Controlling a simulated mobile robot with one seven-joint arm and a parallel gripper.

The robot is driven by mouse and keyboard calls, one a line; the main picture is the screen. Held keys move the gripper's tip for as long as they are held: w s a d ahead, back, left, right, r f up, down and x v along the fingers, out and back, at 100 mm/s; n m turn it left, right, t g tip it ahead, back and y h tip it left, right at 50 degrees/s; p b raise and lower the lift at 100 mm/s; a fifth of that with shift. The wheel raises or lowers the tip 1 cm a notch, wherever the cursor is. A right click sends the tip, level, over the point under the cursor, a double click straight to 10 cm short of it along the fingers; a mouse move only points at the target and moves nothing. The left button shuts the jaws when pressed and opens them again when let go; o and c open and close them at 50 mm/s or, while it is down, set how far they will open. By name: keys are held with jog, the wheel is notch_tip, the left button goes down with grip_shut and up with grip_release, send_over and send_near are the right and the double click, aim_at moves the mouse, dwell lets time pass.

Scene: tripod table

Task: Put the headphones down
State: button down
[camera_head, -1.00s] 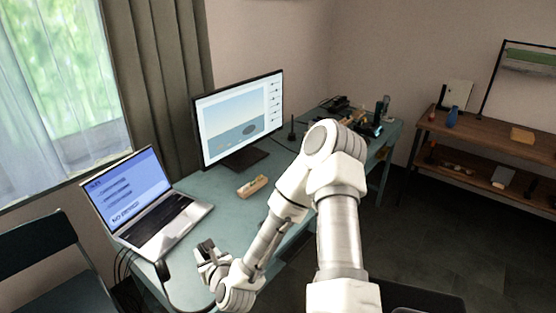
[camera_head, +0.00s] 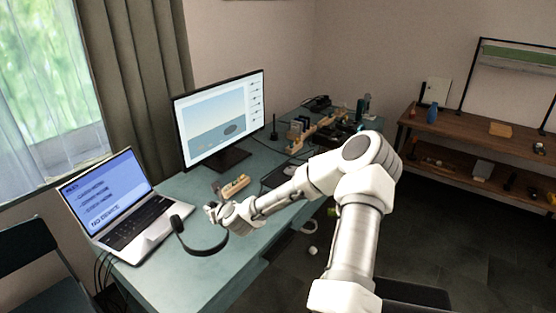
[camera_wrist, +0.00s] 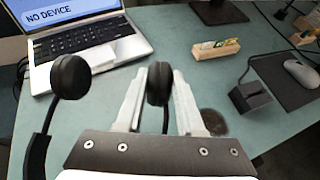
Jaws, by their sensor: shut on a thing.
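The black headphones show in the head view (camera_head: 207,249), hanging from my gripper above the desk, with the band curving down and one ear cup toward the laptop. In the wrist view one ear cup (camera_wrist: 158,84) is between the two pale fingers of my gripper (camera_wrist: 158,98), which is shut on it. The other ear cup (camera_wrist: 70,77) is left of the fingers, in front of the laptop. My gripper (camera_head: 212,211) is over the teal desk (camera_head: 190,280). A dark round shadow lies on the desk right of the fingers in the wrist view.
An open laptop (camera_head: 118,207) stands at the left of the desk. A monitor (camera_head: 220,118) stands behind, with a small wooden block holder (camera_head: 234,186) before it. A mouse (camera_wrist: 300,73) lies on a dark pad at right. The front of the desk is clear.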

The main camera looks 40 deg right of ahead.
jog(key=d+r, duration=0.2)
jog(key=d, duration=0.5)
jog(key=a+f, duration=0.2)
jog(key=a, duration=0.1)
jog(key=s+a+f, duration=0.1)
jog(key=a+f, duration=0.1)
jog(key=a, duration=0.2)
jog(key=s+a+f, duration=0.1)
jog(key=a+f, duration=0.1)
jog(key=a, duration=0.2)
jog(key=shift+s+f+b, duration=0.1)
jog(key=shift+f+b, duration=0.25)
jog(key=shift+b, duration=0.05)
jog(key=shift+f, duration=2)
jog(key=shift+b, duration=0.3)
jog(key=c, duration=0.5)
grip_release()
jog(key=shift+f, duration=0.1)
